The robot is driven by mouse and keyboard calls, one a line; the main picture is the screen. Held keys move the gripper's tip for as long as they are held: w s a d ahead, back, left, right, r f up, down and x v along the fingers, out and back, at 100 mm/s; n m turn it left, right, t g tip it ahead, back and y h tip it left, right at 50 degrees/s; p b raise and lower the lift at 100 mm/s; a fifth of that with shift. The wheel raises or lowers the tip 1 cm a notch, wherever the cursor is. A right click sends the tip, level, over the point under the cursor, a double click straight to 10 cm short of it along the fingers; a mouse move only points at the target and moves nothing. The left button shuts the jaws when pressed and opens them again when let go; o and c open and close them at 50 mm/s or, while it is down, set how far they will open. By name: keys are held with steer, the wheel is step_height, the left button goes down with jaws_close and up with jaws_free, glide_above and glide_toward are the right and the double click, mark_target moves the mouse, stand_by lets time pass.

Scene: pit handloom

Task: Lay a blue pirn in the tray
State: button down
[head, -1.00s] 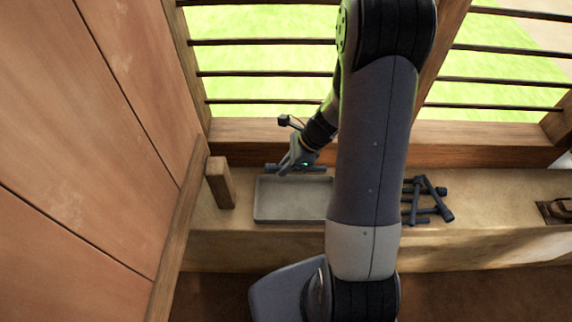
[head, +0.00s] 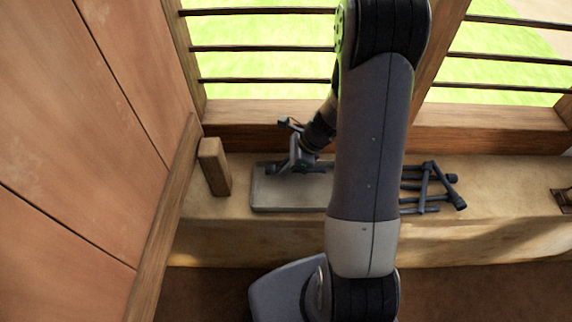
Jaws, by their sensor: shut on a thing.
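The tray (head: 290,197) is a shallow grey rectangle on the ledge, left of my arm, which hides its right end. My gripper (head: 293,166) is shut on a dark blue-grey pirn (head: 276,169), held lying crosswise at the tray's back edge. I cannot tell whether the pirn touches the tray. The gripper hides its middle. More dark blue-grey pirns (head: 432,187) lie crossed in a loose pile on the ledge, right of my arm, which partly hides them.
A short wooden post (head: 214,167) stands just left of the tray. A wooden sill (head: 245,128) and barred window rise behind the ledge (head: 385,237). A brown wall is at the left. A small dark object (head: 562,200) sits at the far right, with bare ledge before it.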

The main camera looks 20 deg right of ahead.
stand_by(0.4)
steer(key=c, duration=1.3)
jaws_free()
step_height(320, 180, up, 8)
steer(key=p, duration=0.7)
steer(key=shift+f, duration=0.2)
steer(key=shift+f+b, duration=2.55)
steer(key=shift+f, duration=0.1)
steer(key=shift+f, duration=0.15)
